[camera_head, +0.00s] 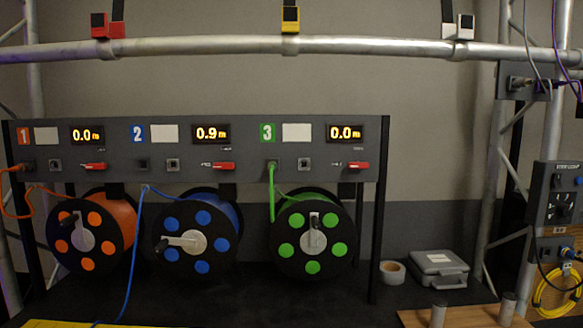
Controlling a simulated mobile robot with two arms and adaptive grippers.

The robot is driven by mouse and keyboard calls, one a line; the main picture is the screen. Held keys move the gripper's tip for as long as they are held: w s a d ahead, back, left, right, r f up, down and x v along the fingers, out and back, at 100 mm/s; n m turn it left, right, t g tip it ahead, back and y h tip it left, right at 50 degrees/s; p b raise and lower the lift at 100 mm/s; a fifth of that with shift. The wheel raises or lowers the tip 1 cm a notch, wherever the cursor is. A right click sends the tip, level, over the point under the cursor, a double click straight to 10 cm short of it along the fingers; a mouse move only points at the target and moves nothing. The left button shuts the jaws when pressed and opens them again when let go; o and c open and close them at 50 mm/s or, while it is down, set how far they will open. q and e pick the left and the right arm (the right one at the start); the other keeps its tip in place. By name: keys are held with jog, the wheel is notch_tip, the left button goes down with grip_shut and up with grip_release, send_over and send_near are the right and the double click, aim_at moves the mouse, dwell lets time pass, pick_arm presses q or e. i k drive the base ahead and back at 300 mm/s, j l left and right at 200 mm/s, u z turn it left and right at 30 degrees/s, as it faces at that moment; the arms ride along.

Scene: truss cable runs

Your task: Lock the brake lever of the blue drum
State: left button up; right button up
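The blue drum (203,262) hangs in the middle bay of the grey panel (250,178), under the blue number 2. Its crank handle (173,241) points left. Its display (211,133) reads 0.9 m. The red brake lever of the blue drum (224,166) lies about level on the panel above the drum; I cannot tell its lock state. The blue cable (137,235) runs from the drum's upper left down to the floor area at the front. Neither of my grippers shows in the head view.
An orange drum (112,222) and a green drum (333,255) hang on either side, each with a red lever above and a 0.0 m display. A tape roll (392,271), a grey case (438,267) and two grey cylinders (438,313) stand at right. A truss tube (360,46) crosses above.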

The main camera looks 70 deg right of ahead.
aim_at(216, 166)
jog(key=k+j+z, duration=0.1)
jog(key=z, duration=1.8)
